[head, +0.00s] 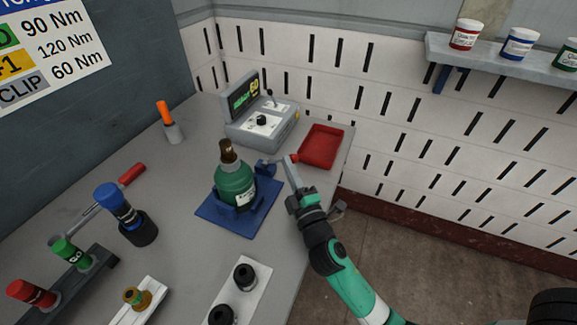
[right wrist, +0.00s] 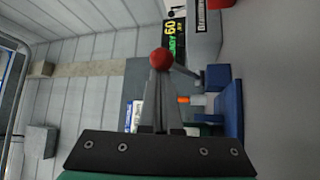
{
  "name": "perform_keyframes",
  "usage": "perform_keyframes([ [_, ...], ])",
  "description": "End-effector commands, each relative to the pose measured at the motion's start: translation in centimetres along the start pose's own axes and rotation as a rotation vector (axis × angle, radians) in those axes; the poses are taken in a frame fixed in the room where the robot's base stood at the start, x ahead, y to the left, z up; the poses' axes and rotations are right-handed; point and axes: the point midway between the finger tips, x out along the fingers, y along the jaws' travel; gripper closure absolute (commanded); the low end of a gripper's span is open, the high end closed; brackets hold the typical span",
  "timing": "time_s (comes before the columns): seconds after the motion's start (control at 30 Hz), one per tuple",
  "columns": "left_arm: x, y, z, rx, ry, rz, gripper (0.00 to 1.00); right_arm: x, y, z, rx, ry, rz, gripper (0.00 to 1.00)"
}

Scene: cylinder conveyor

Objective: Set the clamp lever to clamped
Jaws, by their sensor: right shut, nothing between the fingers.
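The clamp lever's red knob (head: 295,158) sits at the right of the blue clamp fixture (head: 212,208), which holds a green cylinder (head: 233,182) with a brown valve top. In the right wrist view the red knob (right wrist: 162,59) shows at the fingertips, with a short grey lever arm (right wrist: 185,72) running to a blue block (right wrist: 216,76). My right gripper (head: 288,161) is shut and empty, its tips at the knob; I cannot tell whether they touch it. The fingers also show in the right wrist view (right wrist: 159,75). My left gripper is not in view.
Behind the fixture stand a grey console (head: 262,134) with a screen and a red tray (head: 321,146). An orange-handled tool (head: 165,112) stands at the back left. A torque wrench (head: 100,208), sockets and racks fill the left and front. The bench's right edge is close to my arm.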

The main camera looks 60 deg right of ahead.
Motion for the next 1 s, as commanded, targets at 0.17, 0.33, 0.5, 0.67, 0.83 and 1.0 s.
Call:
perform_keyframes([
  [0.17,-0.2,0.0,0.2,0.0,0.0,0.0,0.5,-1.4,-0.2,0.0,-0.002,0.002,-0.002,1.0],
  [0.33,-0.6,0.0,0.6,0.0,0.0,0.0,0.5,-5.0,-0.3,-0.1,-0.001,0.003,-0.004,1.0],
  [0.5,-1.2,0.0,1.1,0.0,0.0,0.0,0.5,-8.7,-0.3,0.0,-0.001,0.004,-0.003,1.0],
  [0.67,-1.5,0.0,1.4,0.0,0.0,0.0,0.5,-10.9,-0.2,-0.1,0.0,0.004,-0.003,1.0],
  [0.83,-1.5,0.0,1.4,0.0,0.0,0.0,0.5,-11.7,0.0,0.0,0.0,0.001,0.0,1.0],
  [1.0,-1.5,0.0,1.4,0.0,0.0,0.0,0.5,-11.6,0.0,0.0,0.0,0.0,0.0,1.0],
])
